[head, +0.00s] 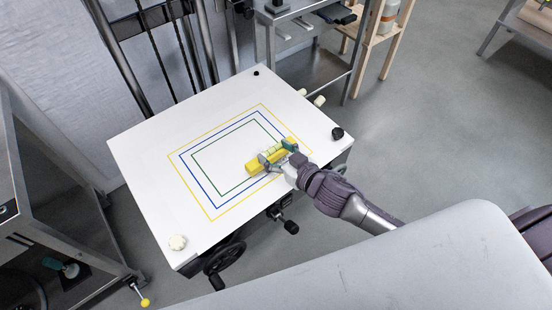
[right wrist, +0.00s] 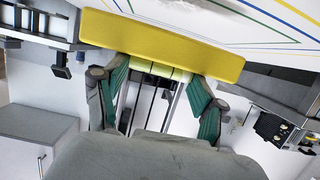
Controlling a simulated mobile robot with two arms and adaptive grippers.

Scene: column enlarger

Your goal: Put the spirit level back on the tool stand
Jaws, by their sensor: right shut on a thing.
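The yellow spirit level (head: 253,167) is over the white board with the coloured rectangles, near its right front side. My right gripper (head: 275,154) is shut on it around the middle. In the right wrist view the level (right wrist: 165,48) lies across the front of my right gripper (right wrist: 158,76), with a pale vial part between the green-padded fingers. I cannot tell whether the level touches the board. A grey metal stand (head: 318,70) with tools on top stands behind the board; I cannot tell whether it is the tool stand. My left gripper is not in view.
A wooden rack (head: 392,45) stands at the back. Floor to the right is clear.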

